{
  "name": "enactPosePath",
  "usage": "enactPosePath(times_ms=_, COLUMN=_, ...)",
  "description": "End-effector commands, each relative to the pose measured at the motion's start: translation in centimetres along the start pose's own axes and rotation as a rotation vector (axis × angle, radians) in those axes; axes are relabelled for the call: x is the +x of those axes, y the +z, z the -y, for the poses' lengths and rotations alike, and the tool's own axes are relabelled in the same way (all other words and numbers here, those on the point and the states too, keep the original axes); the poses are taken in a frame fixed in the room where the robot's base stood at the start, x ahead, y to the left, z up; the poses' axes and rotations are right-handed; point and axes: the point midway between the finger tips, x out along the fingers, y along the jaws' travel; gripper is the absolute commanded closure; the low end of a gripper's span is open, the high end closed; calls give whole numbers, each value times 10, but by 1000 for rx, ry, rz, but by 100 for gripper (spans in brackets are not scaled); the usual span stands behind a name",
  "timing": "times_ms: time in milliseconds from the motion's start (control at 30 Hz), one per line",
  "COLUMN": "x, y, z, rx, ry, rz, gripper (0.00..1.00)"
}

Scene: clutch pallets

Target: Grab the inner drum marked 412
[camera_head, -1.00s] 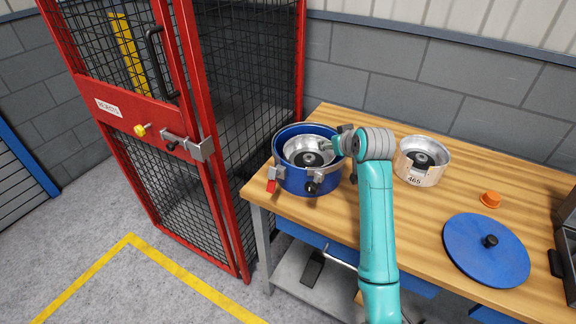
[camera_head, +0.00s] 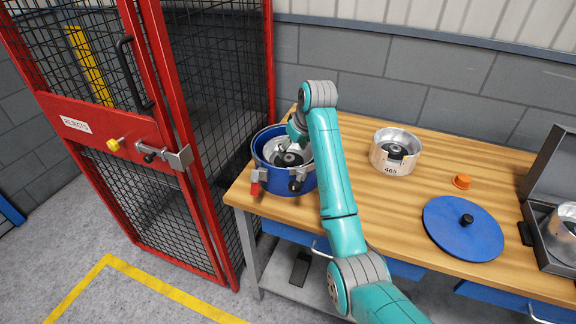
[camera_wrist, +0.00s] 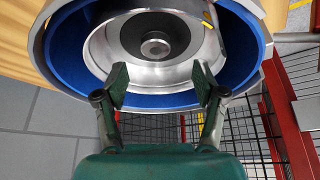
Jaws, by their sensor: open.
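A silver inner drum (camera_head: 285,148) with a dark ring and a round metal hub sits inside a blue clamped housing (camera_head: 270,180) at the table's left end. It fills the top of the wrist view (camera_wrist: 100,50), inside the blue wall (camera_wrist: 62,50). No number is readable on it. My gripper (camera_wrist: 160,82) is open and empty, its two fingertips in front of the drum's near rim; I cannot tell if they touch it. In the head view my arm partly hides the gripper and housing. A second drum (camera_head: 388,163), marked 465, stands on the table to the right.
The wooden table (camera_head: 370,210) also carries an orange cap (camera_head: 461,181), a blue lid (camera_head: 455,240) with a black knob, and a dark open case (camera_head: 535,225) holding a metal part. A red mesh cage (camera_head: 215,200) stands close to the table's left.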

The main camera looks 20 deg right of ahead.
Motion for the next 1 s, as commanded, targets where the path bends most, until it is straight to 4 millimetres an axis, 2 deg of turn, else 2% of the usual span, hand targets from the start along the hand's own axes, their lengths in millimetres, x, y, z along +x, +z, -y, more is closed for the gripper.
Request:
enactPosePath(times_ms=133, x=9, y=0, z=-1, rx=0, ry=0, rz=2, gripper=30)
enactPosePath(times_ms=433, x=48, y=0, z=-5, rx=0, ry=0, rz=1, gripper=30)
enactPosePath(times_ms=767, x=54, y=0, z=-5, rx=0, ry=1, rz=-1, gripper=30)
enactPosePath(times_ms=1000, x=54, y=0, z=-5, rx=0, ry=1, rz=-1, gripper=90)
